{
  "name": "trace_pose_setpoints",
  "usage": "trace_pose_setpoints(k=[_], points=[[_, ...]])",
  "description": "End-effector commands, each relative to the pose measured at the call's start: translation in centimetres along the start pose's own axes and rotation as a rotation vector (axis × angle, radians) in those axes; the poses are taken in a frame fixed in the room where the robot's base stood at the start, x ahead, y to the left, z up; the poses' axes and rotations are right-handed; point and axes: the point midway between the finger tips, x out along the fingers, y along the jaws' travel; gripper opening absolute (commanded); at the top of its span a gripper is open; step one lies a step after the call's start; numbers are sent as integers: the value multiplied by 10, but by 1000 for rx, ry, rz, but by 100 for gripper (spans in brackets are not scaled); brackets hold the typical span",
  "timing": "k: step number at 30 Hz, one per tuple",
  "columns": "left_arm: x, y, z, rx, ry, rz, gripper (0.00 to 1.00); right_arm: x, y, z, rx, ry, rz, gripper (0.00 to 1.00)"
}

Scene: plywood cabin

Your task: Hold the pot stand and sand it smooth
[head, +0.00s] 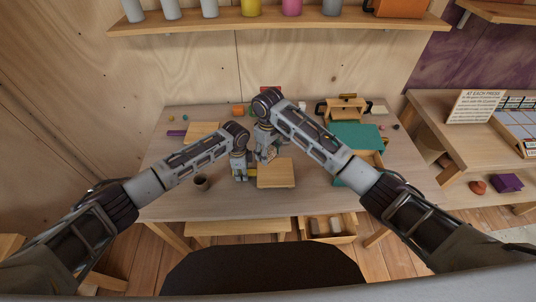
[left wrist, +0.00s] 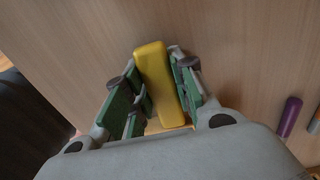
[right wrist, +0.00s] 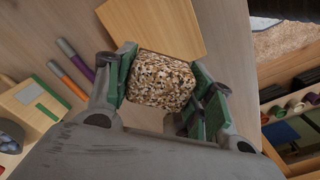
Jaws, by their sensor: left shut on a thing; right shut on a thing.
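A light wooden square board (head: 276,174), which looks like the pot stand, lies flat near the table's front middle. It also shows in the right wrist view (right wrist: 150,22). My left gripper (head: 241,176) is low over the table beside the board's left edge, shut on a yellow bar (left wrist: 158,85). Whether the bar touches the board is hidden. My right gripper (head: 266,156) is just behind the board's far edge, shut on a brown-and-white speckled block (right wrist: 161,80). The block is hidden in the head view, and I cannot tell whether it touches anything.
Another board (head: 203,131) lies at the back left. An open drawer (head: 345,232) holding blocks juts out below the front edge.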

Motion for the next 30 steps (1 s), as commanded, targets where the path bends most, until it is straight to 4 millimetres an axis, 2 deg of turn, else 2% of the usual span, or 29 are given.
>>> trace_pose_setpoints(k=[11,12,18,30], points=[[0,0,0,0,0,0,0,0,0,0,0,0,0,31],[0,0,0,0,0,0,27,0,0,0,0,0,0,31],[0,0,0,0,0,0,51,0,0,0,0,0,0,31],[-2,0,0,0,0,0,51,0,0,0,0,0,0,31]])
